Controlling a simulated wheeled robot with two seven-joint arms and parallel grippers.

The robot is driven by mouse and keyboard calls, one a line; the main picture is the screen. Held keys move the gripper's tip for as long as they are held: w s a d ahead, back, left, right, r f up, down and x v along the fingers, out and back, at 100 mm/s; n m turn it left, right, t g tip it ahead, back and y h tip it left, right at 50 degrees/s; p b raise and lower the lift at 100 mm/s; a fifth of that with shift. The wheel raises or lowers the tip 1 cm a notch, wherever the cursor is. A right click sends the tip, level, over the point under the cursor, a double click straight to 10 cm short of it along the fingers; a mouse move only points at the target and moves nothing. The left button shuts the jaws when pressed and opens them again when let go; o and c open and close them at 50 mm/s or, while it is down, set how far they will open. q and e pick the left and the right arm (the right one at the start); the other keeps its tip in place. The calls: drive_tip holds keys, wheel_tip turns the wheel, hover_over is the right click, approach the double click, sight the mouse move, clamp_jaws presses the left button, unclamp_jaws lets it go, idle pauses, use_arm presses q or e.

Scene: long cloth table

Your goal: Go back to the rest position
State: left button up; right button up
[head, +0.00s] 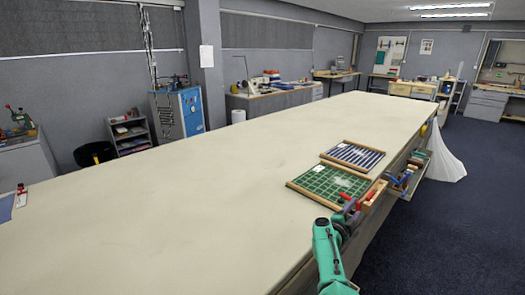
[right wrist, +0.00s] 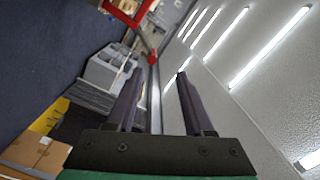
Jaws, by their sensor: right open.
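My right arm, green, comes up from the bottom of the head view. Its dark right gripper (head: 350,209) is by the near right edge of the long cloth table (head: 200,180), close to the front corner of a wood-framed green grid tray (head: 325,182). In the right wrist view the two dark fingers (right wrist: 158,88) stand apart with nothing between them, and the background shows through. My left gripper is in neither view.
A second framed tray with blue strips (head: 352,155) lies behind the green one. Side bins with tools (head: 402,180) hang along the table's right edge. A red tool part (right wrist: 130,18) shows beyond the fingers. Most of the tabletop is bare.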

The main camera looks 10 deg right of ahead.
drive_tip(key=s+a+f+n+t+y, duration=0.1)
drive_tip(key=s+a+f+n+y, duration=0.3)
drive_tip(key=a+n+y, duration=0.55)
drive_tip(key=s+a+f+n+t+y, duration=0.1)
drive_tip(key=s+a+f+n+y, duration=0.4)
drive_tip(key=n, duration=0.7)
drive_tip(key=s+a+f+n+g, duration=0.1)
drive_tip(key=s+a+n+g, duration=0.3)
drive_tip(key=s, duration=0.9)
drive_tip(key=s+a+g, duration=0.2)
drive_tip(key=s+g, duration=0.3)
drive_tip(key=s, duration=0.8)
wheel_tip(320, 180, down, 21)
drive_tip(key=s+g, duration=0.1)
drive_tip(key=s, duration=0.1)
drive_tip(key=s+d+f+g, duration=0.1)
drive_tip(key=s+d+f, duration=0.1)
drive_tip(key=s+f, duration=1.4)
drive_tip(key=shift+s+d+g, duration=0.3)
drive_tip(key=shift+s+d, duration=0.1)
drive_tip(key=shift+s, duration=0.1)
